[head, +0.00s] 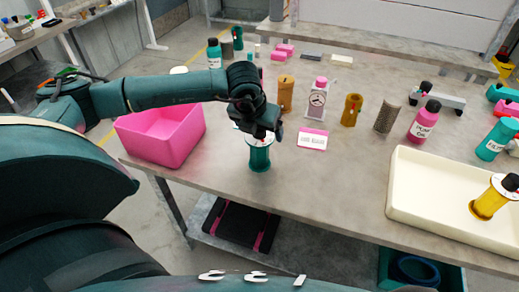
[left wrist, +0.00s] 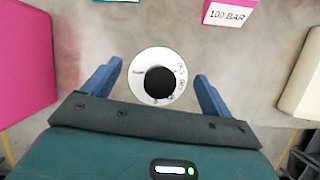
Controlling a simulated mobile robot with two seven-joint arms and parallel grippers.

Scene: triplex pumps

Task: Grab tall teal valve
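The tall teal valve (head: 260,156) stands upright near the front edge of the table, right of the pink bin. In the left wrist view its white round dial with a black knob (left wrist: 158,82) shows from above. My left gripper (head: 262,130) is directly above the valve in the head view and hides part of its top. In the left wrist view the gripper's two blue fingers (left wrist: 157,88) are apart, one on each side of the dial, with gaps between. Whether the fingertips reach down beside the body cannot be told. My right gripper is not in view.
A pink bin (head: 186,133) stands close on the left. Brown cylinders and bottles stand behind. A cream tray (head: 398,190) holding a yellow valve (head: 489,201) is at the right. The table between card and tray is clear.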

